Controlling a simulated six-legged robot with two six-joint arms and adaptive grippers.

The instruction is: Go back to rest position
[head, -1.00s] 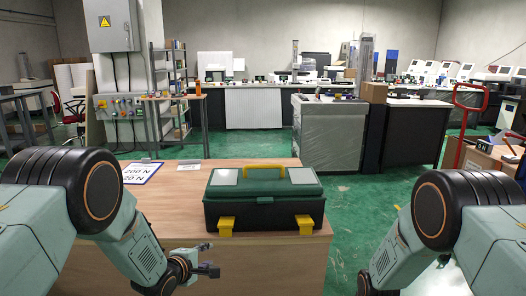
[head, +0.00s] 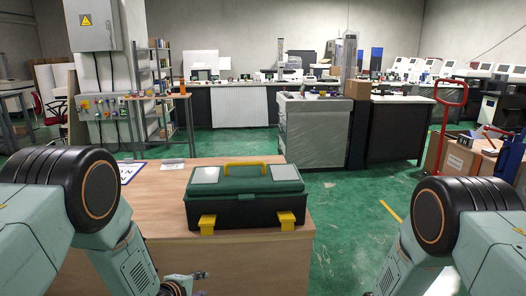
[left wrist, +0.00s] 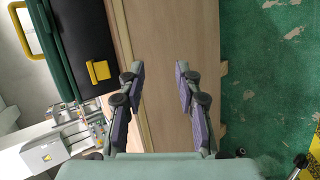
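My left gripper (left wrist: 160,78) is open and empty in the left wrist view, its two fingers apart with the plain wooden front of the table between them. In the head view only a small part of the left gripper (head: 200,284) shows at the bottom edge, in front of the table and below the toolbox. My right arm comes in from the right in the head view, but its gripper is out of the frame. A green and black toolbox (head: 246,212) with yellow handle and latches stands closed on the wooden table (head: 150,212), apart from both arms.
A paper sheet (head: 130,172) lies on the table's left part. A red hand truck (head: 447,125) and cardboard boxes (head: 462,158) stand at the right. A wrapped cabinet (head: 313,132) stands beyond the table. The green floor (head: 350,215) right of the table is open.

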